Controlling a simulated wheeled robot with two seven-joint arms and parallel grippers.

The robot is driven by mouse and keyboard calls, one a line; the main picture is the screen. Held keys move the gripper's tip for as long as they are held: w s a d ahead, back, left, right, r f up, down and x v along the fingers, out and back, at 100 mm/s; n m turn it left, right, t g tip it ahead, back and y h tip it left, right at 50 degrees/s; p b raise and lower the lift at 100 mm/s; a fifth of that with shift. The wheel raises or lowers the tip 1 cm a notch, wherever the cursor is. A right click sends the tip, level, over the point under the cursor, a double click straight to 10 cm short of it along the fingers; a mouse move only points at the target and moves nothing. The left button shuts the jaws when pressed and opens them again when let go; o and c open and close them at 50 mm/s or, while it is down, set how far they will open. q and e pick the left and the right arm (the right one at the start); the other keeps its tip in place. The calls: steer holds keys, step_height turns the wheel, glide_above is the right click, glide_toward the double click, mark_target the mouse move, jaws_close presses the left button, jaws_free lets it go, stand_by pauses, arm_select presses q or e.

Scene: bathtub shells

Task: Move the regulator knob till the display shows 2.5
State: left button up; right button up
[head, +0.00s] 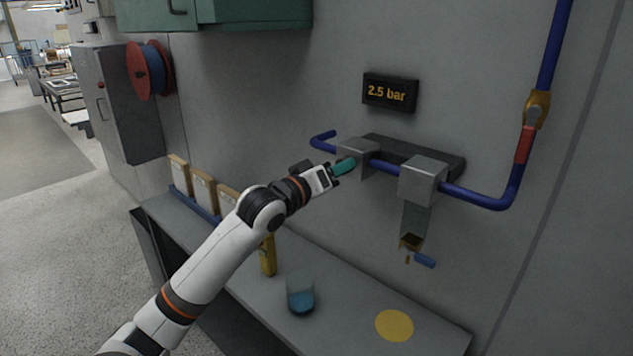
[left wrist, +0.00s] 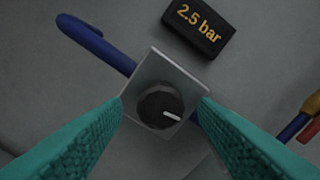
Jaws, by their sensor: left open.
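The display (head: 390,93) on the wall reads "2.5 bar" in orange; the left wrist view shows the same reading on the display (left wrist: 199,25). The regulator knob (left wrist: 160,107) is black and round with a white pointer line, on the face of a square grey metal block (left wrist: 152,72). In the head view that block (head: 357,150) sits on the blue pipe. My left gripper (head: 345,166) is in front of the block, and its teal fingers hide the knob there. In the left wrist view the fingers are spread wide on both sides of the knob, apart from it. My right gripper is not in view.
A second grey block (head: 423,181) sits on the blue pipe (head: 478,197), with a blue-handled part (head: 424,261) below. The bench (head: 345,305) holds a glass of blue liquid (head: 300,294), a yellow bottle (head: 268,256) and a yellow disc (head: 394,325).

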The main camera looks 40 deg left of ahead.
arm_select(q)
steer(key=s+b, duration=0.2)
steer(key=s, duration=0.8)
steer(key=shift+s+a+b, duration=0.3)
steer(key=shift+a+b, duration=0.1)
steer(key=shift+f, duration=0.1)
